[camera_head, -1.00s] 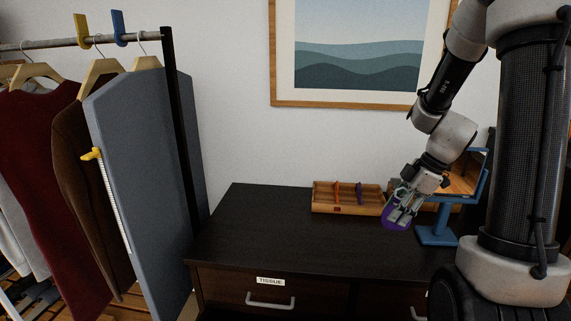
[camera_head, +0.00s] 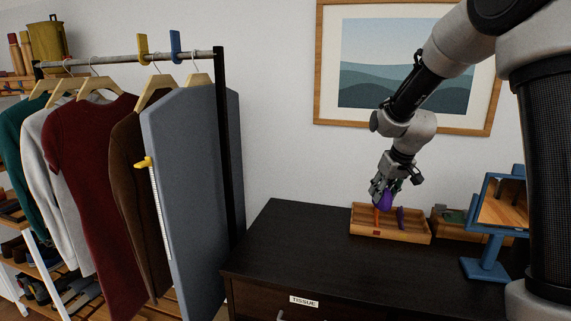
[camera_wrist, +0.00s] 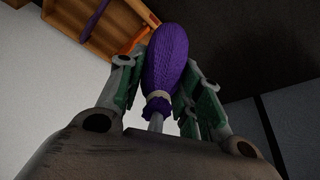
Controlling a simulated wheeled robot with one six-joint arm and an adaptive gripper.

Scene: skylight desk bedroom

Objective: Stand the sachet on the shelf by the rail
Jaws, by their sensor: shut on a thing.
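The sachet (camera_head: 385,202) is a purple, knitted-looking pouch, tied with a pale band at its neck, as the wrist view (camera_wrist: 167,60) shows. My gripper (camera_head: 382,188) is shut on it at the neck, and its rounded body points away from the palm. In the head view it hangs in front of or over the wooden tray on the dark dresser; contact with the tray cannot be told. The clothes rail (camera_head: 120,61) stands at the left. Behind it is a wooden shelf unit (camera_head: 12,88), partly hidden by the clothes.
A gold pot (camera_head: 46,42) and brown cylinders (camera_head: 18,50) occupy the upper shelf. Shoes fill lower shelves. A grey ironing board (camera_head: 188,170) and hanging clothes (camera_head: 85,160) stand between. The dresser top (camera_head: 300,235) is clear left of the tray (camera_head: 400,233); a blue-framed mirror (camera_head: 490,225) is right.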

